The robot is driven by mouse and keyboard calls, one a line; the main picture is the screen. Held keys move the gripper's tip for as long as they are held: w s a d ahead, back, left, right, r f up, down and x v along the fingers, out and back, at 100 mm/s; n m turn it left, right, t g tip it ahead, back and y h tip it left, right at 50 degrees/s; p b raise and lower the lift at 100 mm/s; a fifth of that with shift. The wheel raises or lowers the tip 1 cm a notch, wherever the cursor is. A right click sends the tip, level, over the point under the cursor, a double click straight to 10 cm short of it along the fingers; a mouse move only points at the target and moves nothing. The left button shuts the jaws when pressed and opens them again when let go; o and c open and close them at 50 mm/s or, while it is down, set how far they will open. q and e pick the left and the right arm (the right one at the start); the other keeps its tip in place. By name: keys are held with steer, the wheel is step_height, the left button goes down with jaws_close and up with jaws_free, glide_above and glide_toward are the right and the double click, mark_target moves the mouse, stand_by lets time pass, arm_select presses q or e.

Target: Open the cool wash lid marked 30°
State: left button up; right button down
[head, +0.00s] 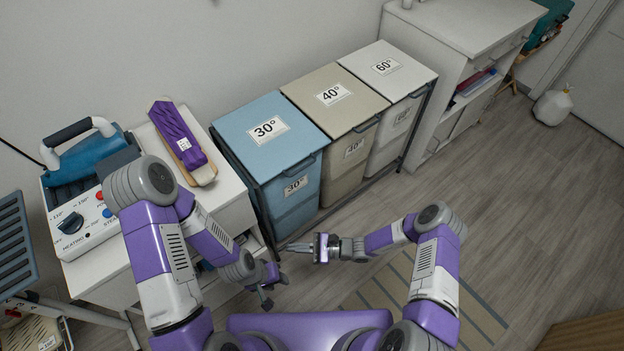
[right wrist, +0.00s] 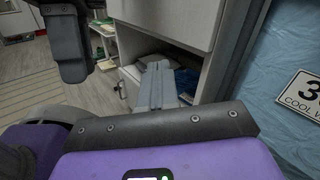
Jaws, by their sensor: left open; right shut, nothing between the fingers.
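The blue lid marked 30° (head: 250,145) lies shut on the blue cool wash bin (head: 296,205), the left one of three in a dark rack. The bin's blue side also shows at the right edge of the right wrist view (right wrist: 300,135), with part of its label. My right gripper (head: 284,247) is shut and empty, low in front of the blue bin, its fingers pointing left; its closed fingers show in the right wrist view (right wrist: 162,88). My left gripper (head: 274,291) is open and empty, lower and nearer to me. Neither gripper touches the lid.
A beige 40° bin (head: 330,93) and a white 60° bin (head: 390,66) stand right of the blue one, lids shut. At left, a white cabinet (head: 222,188) bears a purple ironing item (head: 176,135) and a steam iron station (head: 80,225). Open floor (head: 530,200) lies at right.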

steer(key=w+d+m+t+h+b, duration=0.2)
steer(key=w+d+m+t+h, duration=0.2)
steer(key=w+d+m+t, duration=1.2)
steer(key=w+a+r+n+t, duration=0.2)
steer(key=w+a+r+n, duration=0.1)
steer(key=a+r, duration=0.6)
steer(key=shift+w+a+r+n+t+b, duration=0.3)
steer(key=shift+w+a+r+t+b, duration=0.15)
steer(key=shift+w, duration=0.35)
